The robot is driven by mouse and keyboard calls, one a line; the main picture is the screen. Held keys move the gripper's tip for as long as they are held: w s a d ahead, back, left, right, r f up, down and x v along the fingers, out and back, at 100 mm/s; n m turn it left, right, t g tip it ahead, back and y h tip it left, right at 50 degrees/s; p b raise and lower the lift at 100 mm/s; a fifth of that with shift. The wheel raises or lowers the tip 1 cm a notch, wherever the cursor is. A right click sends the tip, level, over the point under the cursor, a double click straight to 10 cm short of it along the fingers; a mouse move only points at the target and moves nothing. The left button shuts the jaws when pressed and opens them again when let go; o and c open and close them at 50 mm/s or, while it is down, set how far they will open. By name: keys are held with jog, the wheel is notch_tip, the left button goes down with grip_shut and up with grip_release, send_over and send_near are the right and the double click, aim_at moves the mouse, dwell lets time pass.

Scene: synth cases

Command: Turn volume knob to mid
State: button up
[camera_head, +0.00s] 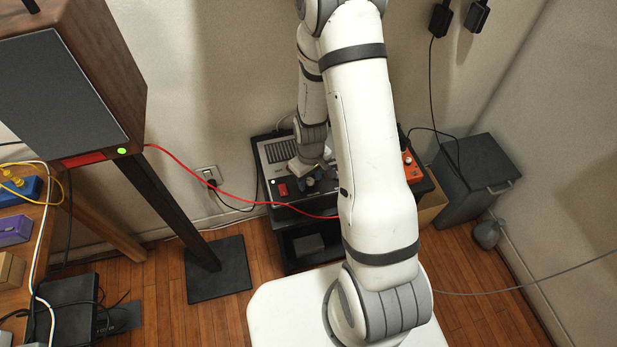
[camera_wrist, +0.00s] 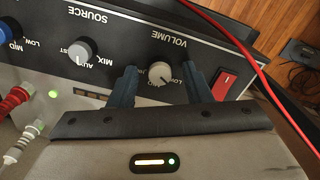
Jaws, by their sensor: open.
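The volume knob (camera_wrist: 160,73) is a small grey-white knob on a dark panel, under the printed word VOLUME in the wrist view. Small LOW lettering sits beside it; its pointer is too small to read surely. My gripper (camera_wrist: 161,88) is open, with one dark blue finger on each side of the knob and a visible gap to it on both sides. The panel belongs to the amplifier (camera_head: 275,158) on a black stand in the head view. There my gripper (camera_head: 311,180) is down at the amplifier's front and the volume knob cannot be made out.
A grey source knob (camera_wrist: 80,50) sits left of the volume knob, and a red switch (camera_wrist: 224,83) sits right. A red cable (camera_wrist: 255,65) crosses near the switch. Red and white plugs stand at the left. An orange box (camera_head: 411,165) is right of the amplifier.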

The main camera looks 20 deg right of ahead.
jog(key=shift+c, duration=0.4)
jog(key=c, duration=0.9)
jog(key=shift+o, duration=0.2)
jog(key=shift+a, duration=0.1)
grip_shut()
jog(key=m+b, duration=0.3)
jog(key=m, duration=0.2)
jog(key=shift+f+m, duration=0.1)
jog(key=shift+m, duration=0.3)
jog(key=m+b, duration=0.2)
jog(key=m, duration=0.4)
